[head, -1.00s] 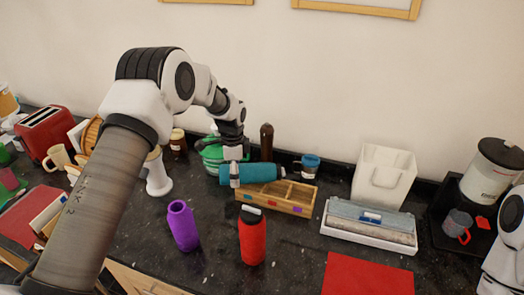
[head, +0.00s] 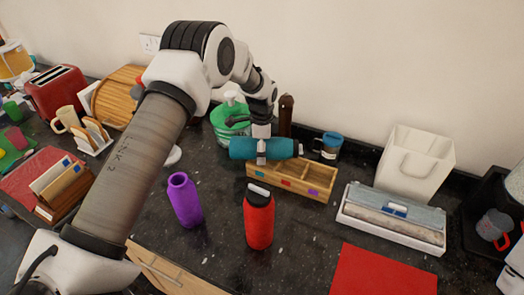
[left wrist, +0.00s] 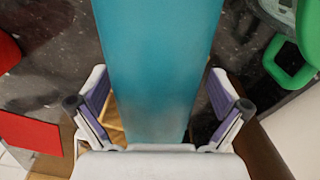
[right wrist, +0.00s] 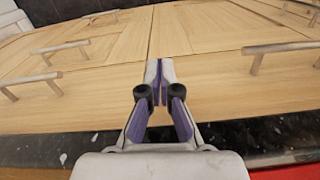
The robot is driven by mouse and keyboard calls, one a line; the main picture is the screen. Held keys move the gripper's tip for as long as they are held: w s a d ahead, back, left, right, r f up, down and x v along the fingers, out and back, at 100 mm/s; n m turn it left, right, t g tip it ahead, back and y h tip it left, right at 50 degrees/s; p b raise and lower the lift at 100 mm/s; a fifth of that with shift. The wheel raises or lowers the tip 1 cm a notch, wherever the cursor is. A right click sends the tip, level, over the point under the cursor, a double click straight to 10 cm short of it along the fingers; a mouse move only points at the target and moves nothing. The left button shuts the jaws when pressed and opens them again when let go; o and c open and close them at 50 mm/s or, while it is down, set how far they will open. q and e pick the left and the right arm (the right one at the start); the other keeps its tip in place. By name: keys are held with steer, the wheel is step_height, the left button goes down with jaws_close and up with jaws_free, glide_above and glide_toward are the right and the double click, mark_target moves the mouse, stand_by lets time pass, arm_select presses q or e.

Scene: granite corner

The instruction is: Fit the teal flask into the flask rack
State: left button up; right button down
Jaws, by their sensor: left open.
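The teal flask (head: 240,148) lies on its side behind and over the left part of the wooden flask rack (head: 322,192), its dark cap to the right. I cannot tell whether it rests on the rack. My left gripper (head: 262,158) is open above the flask, one finger showing in front of its middle. In the left wrist view the flask (left wrist: 157,65) runs between the spread fingers (left wrist: 158,105), with narrow gaps at the sides. My right gripper (right wrist: 158,85) is shut and empty, away from the rack, facing wooden cabinet fronts.
A purple flask (head: 185,203) and a red flask (head: 259,220) stand upright in front of the rack. A white tray (head: 395,233) is at right.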

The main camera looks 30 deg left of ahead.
arm_select(q)
steer(key=shift+s+r, duration=0.35)
steer(key=shift+s, duration=0.1)
steer(key=c, duration=1)
steer(key=shift+w, duration=0.1)
steer(key=c, duration=0.7)
